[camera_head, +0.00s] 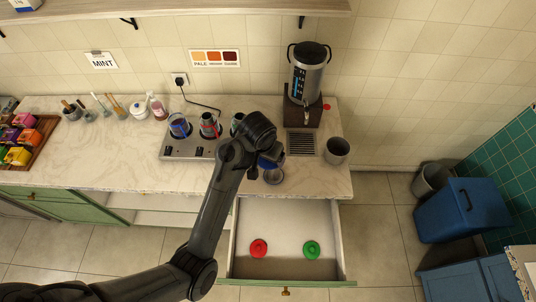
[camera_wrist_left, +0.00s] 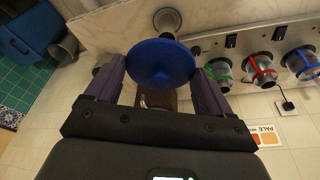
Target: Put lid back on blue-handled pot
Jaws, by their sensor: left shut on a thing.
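My left gripper (camera_head: 271,159) is shut on a round blue lid (camera_wrist_left: 160,62), which sits between the two fingers in the wrist view. The gripper hovers over the counter, right of the warming stand. The blue-handled pot (camera_head: 179,126) stands at the left end of the stand; its top looks uncovered. It also shows at the right of the wrist view (camera_wrist_left: 301,62). The red-handled pot (camera_head: 209,125) stands in the middle. The green-handled pot (camera_head: 237,121) is partly hidden by my arm in the head view. My right gripper is out of view.
An open drawer (camera_head: 283,217) holds a red lid (camera_head: 258,248) and a green lid (camera_head: 312,249). A small glass (camera_head: 274,176) stands below my gripper. The samovar (camera_head: 306,75) and a grey cup (camera_head: 337,150) are to the right. Jars and utensils line the counter's left.

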